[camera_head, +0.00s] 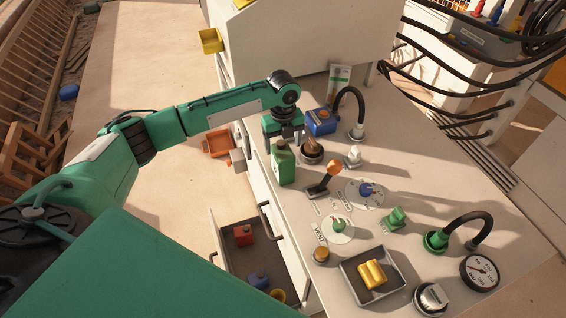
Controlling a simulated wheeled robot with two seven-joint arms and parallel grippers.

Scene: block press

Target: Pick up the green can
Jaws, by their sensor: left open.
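The green can (284,168) stands upright near the left edge of the pale worktop (440,190). My left arm reaches in from the left, and my left gripper (284,138) points down at the top of the can. The left gripper is open; its fingers are small and dark in this view, and I cannot tell whether they touch the can or hang just above it. My right gripper is not in view.
A blue box (321,123), a black hose (354,97) and a brown-topped knob (311,152) stand close behind the can. An orange-tipped lever (325,181) rises to its right. An open drawer (235,259) juts out below. A grey tray (393,289) holds a yellow block.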

